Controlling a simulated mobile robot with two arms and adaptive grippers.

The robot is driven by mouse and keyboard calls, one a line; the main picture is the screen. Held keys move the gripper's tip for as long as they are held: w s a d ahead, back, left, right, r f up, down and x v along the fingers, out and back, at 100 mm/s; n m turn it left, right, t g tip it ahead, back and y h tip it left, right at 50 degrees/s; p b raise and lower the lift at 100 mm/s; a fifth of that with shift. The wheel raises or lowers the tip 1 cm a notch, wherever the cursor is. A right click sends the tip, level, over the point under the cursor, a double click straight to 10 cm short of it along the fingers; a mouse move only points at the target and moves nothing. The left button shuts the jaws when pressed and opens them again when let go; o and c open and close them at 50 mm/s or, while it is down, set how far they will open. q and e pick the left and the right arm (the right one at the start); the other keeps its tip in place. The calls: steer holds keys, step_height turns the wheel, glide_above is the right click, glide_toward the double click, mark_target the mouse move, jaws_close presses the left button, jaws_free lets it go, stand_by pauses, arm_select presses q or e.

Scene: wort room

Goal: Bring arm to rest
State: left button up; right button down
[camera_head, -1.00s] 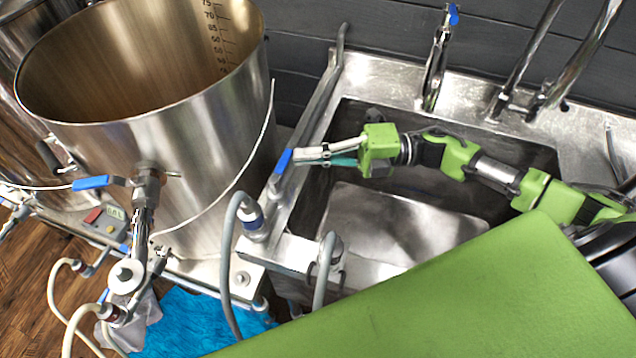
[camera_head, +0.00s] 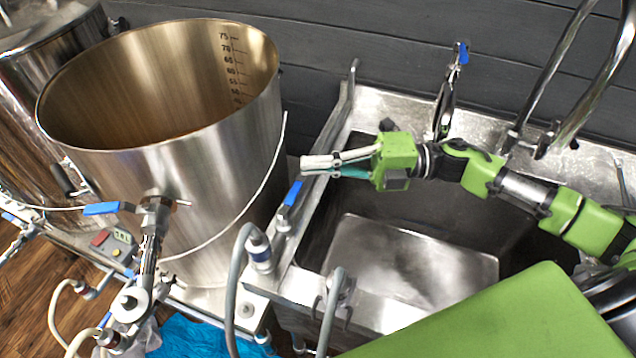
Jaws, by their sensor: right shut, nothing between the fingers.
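My right arm comes in from the right in the head view, green and dark, stretched over the metal sink (camera_head: 400,265). My right gripper (camera_head: 308,166) is shut and empty. Its fingers point left, over the sink's left rim and near the blue valve handle (camera_head: 292,193) there. I cannot tell from this angle whether the fingers touch anything. My left gripper is not in view.
A large open steel kettle (camera_head: 190,130) with a scale inside stands left of the sink. A valve with a blue handle (camera_head: 100,209) sticks out from its front. Chrome taps (camera_head: 446,105) rise behind the sink. Grey hoses (camera_head: 238,275) curve up at the front.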

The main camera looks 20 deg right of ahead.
steer(key=shift+r, duration=1.8)
